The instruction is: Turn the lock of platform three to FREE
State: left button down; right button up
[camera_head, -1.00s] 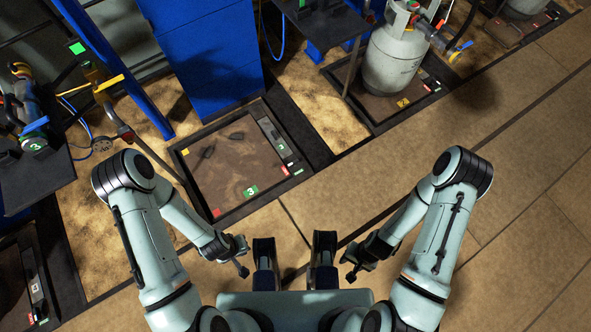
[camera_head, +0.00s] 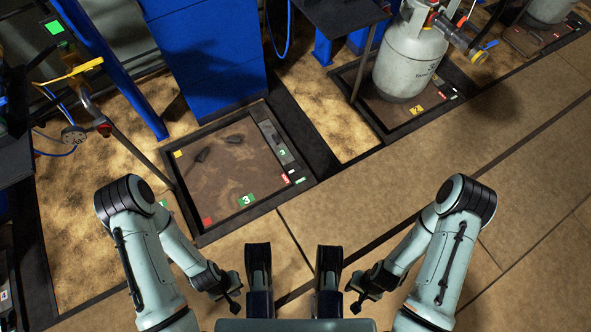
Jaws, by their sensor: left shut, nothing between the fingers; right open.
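Platform three (camera_head: 215,180) is a brown, worn plate in a dark floor frame, with a green "3" label (camera_head: 247,200) at its near edge. Along its right side runs a dark grey strip (camera_head: 275,143) bearing a small 3, with a red label (camera_head: 285,178) and a small white-and-green label (camera_head: 300,181) at its near end. The lock's setting is too small to read. My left gripper (camera_head: 232,293) is shut and empty, low in front of the platform. My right gripper (camera_head: 356,296) is open and empty, to its right. Neither touches the platform.
A blue cabinet (camera_head: 205,50) stands behind the platform, with a slanted blue post (camera_head: 110,70) to its left. A grey gas cylinder (camera_head: 408,60) stands on platform two (camera_head: 384,110). A dark shelf (camera_head: 335,14) overhangs between. The tiled floor at right is clear.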

aim_at(293, 172)
jog(key=i+j+u, duration=0.15)
jog(key=i+j, duration=0.2)
jog(key=i, duration=0.15)
jog(key=i+j+u, duration=0.1)
jog(key=i+j, duration=0.15)
jog(key=i, duration=0.2)
